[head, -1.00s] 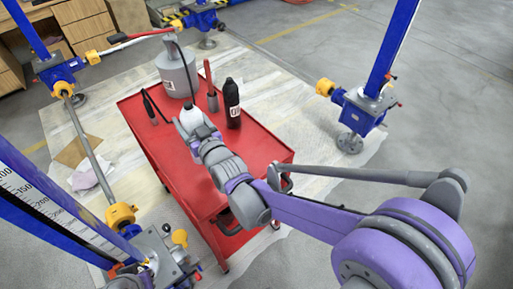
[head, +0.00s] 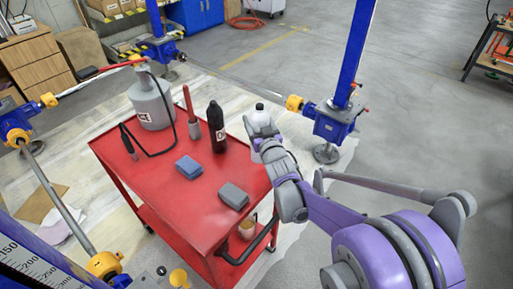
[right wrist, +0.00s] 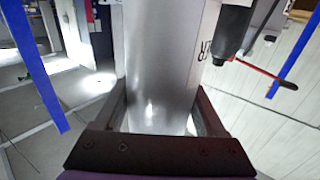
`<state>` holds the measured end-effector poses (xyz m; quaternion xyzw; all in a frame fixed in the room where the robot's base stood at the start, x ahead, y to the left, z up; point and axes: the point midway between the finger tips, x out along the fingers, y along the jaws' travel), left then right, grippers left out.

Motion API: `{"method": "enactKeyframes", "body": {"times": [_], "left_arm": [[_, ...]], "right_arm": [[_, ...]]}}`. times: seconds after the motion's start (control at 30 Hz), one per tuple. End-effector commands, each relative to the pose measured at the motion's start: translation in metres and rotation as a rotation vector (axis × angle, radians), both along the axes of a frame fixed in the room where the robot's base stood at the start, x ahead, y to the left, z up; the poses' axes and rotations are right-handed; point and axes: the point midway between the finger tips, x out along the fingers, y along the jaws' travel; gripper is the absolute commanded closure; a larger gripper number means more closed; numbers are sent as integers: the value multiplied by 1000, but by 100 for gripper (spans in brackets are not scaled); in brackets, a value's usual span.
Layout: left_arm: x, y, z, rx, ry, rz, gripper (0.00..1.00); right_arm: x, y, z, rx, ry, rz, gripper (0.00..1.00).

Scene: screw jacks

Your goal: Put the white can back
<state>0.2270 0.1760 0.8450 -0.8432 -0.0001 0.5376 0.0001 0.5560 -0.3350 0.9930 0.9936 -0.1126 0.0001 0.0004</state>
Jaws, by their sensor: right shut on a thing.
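The white can (head: 260,118) with a dark top is upright in the head view, above the right edge of the red cart (head: 190,215). My right gripper (head: 264,140) is shut on it. In the right wrist view the can's smooth pale body (right wrist: 163,60) fills the space between the two fingers (right wrist: 163,115). The hand hides its lower part in the head view, and I cannot tell its exact height over the cart. My left gripper is in neither view.
On the cart stand a grey canister (head: 152,104) with a hose, a black bottle (head: 216,126) and a red-handled tool (head: 190,112). Blue screw jacks (head: 338,120) surround the cart.

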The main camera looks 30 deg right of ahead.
Motion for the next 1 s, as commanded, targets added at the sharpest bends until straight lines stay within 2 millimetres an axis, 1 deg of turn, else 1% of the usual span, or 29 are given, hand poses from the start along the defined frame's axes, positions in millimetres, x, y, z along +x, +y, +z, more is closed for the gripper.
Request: {"method": "enactKeyframes", "body": {"times": [0.03,0.1,0.27,0.5,0.77,0.87,0.9,0.97,1.0], "left_arm": [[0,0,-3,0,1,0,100],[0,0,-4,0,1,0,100],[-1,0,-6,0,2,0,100],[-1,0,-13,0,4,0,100],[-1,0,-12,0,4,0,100],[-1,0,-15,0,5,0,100],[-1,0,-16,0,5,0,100],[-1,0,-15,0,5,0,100],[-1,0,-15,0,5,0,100]], "right_arm": [[0,0,-10,0,-1,1,100],[0,1,-19,1,-1,1,100],[0,1,-30,1,-1,1,100],[0,1,-61,0,-1,1,100],[0,1,-62,0,-1,1,100],[0,1,-65,0,-1,1,100],[0,1,-66,0,0,1,26],[0,1,-65,1,0,1,15],[0,1,-65,1,0,1,8]]}}
